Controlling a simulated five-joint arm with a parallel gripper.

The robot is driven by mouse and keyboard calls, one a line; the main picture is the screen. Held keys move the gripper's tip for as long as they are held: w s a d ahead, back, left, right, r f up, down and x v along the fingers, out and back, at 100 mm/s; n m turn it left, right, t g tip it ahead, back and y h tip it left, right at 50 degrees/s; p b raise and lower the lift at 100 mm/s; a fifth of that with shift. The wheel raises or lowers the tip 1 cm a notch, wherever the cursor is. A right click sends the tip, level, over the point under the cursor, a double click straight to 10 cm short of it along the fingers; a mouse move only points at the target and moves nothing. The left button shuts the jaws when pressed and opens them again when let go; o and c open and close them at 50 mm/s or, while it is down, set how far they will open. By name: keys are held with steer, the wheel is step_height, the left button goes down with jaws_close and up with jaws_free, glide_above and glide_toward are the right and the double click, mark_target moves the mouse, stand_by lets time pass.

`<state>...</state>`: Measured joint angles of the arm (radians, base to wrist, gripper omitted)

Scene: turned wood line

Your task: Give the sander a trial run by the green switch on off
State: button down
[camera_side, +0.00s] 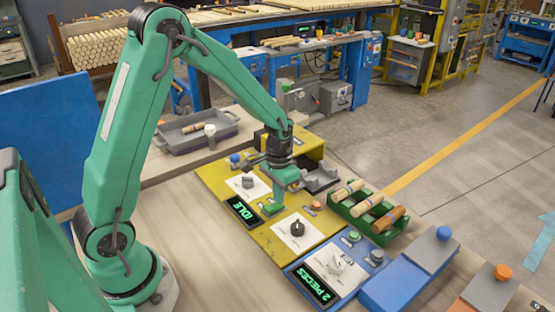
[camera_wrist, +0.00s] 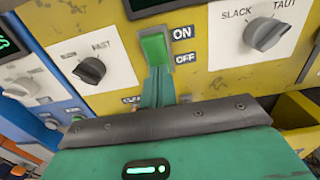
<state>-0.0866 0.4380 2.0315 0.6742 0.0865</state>
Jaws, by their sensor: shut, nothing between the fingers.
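The green switch (camera_wrist: 154,48) is on the yellow panel (camera_wrist: 204,52), beside ON and OFF labels in the wrist view. It also shows in the side view (camera_side: 272,209), partly behind my gripper. The sander's display (camera_side: 243,211) reads IDLE. My gripper (camera_wrist: 158,76) is shut and empty, its fingertips at the OFF end of the switch. It points down at the panel in the side view (camera_side: 281,201). I cannot tell whether the tips touch the switch.
A grey knob (camera_wrist: 265,35) marked SLACK and TAUT and a black knob (camera_wrist: 90,70) flank the switch. A blue panel (camera_side: 293,268) with a "2 PIECES" display adjoins the yellow one. A green rack (camera_side: 345,213) holds turned wooden pieces. A grey tray (camera_side: 178,146) stands behind.

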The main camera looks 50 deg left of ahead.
step_height(320, 180, up, 6)
steer(key=shift+r, duration=0.15)
stand_by(0.8)
steer(key=shift+r, duration=0.1)
steer(key=s+d+r+t, duration=0.1)
steer(key=s+r+t, duration=0.1)
steer(key=s+r, duration=0.5)
steer(key=s+d+r+t, duration=0.2)
steer(key=s+r, duration=0.5)
steer(key=s, duration=0.4)
steer(key=shift+d+r+t, duration=0.25)
steer(key=shift+r+t, duration=0.1)
steer(key=shift+t, duration=0.45)
stand_by(0.6)
